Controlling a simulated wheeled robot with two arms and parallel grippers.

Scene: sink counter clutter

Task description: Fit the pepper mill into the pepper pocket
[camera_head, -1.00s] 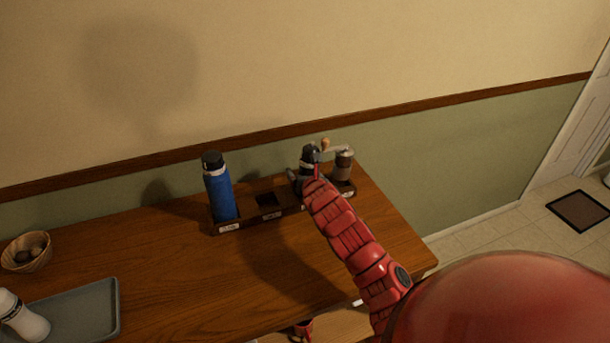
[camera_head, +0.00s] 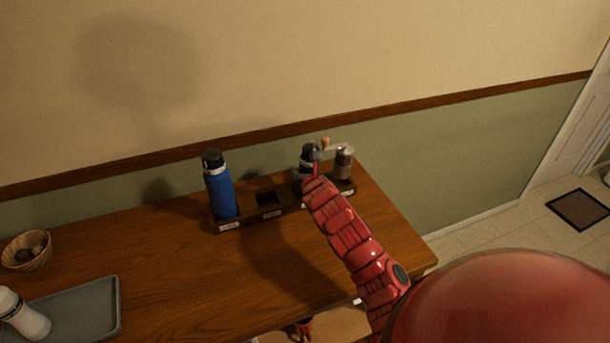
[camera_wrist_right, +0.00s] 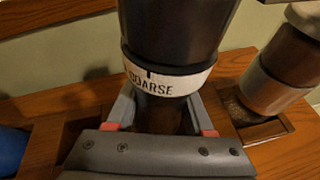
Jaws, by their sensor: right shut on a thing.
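The pepper mill (camera_head: 309,153) is a dark, upright cylinder over the right part of a wooden rack (camera_head: 244,222). In the right wrist view the mill (camera_wrist_right: 172,35) has a pale ring reading "COARSE". My right gripper (camera_wrist_right: 163,118) is shut on the mill below that ring, one finger on each side. The gripper also shows in the head view (camera_head: 306,177), partly behind my red arm. The mill's foot and the pocket under it are hidden, so I cannot tell whether it is seated.
A blue bottle (camera_head: 220,194) stands in the rack's left pocket, with an empty pocket (camera_head: 268,199) beside it. A hand-crank grinder (camera_head: 343,164) stands in the right end pocket, close to the mill. A grey tray (camera_head: 92,318) and a basket (camera_head: 28,252) are at left.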

